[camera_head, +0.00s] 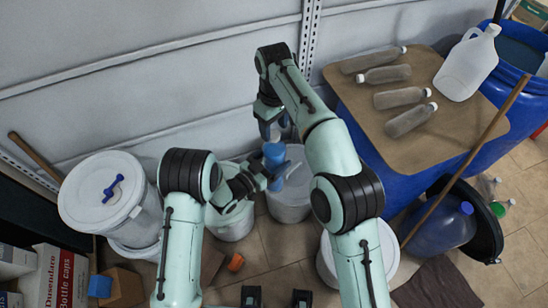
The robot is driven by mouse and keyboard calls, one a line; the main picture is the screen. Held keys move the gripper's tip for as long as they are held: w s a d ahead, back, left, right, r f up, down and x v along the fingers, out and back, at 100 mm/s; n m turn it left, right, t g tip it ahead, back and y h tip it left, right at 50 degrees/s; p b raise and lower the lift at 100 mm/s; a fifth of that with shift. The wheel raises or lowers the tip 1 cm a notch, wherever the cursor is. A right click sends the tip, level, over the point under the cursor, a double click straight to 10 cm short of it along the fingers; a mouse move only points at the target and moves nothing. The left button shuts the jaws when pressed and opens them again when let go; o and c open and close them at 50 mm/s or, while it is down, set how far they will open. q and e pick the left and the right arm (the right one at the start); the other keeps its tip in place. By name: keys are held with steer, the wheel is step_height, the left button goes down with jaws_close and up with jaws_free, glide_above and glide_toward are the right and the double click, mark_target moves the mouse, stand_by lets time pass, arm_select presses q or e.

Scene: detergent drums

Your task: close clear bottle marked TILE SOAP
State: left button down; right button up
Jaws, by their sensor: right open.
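Several clear bottles lie on the brown board (425,150): one at the back (372,61), one below it (384,75), a third (400,97) and one nearest the front (410,120). I cannot read TILE SOAP on any of them. A small blue item (273,153) is upright between my grippers, above a grey-white drum (290,205); I cannot tell whether it is a bottle. My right gripper (273,126) is open, pointing down just above the blue item. My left gripper (281,177) is beside its lower part; whether its fingers close on it is unclear.
The board rests on blue drums (378,170). A white jug (467,65) stands on it. A wooden stick (470,150) leans across at the right. A lidded white bucket (108,192) with a blue handle stands left. A blue bottle (445,230) is on the floor.

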steer(key=shift+f, duration=1.1)
jaws_close()
steer(key=shift+o, duration=0.6)
jaws_free()
steer(key=shift+r, duration=0.1)
steer(key=shift+r, duration=3.65)
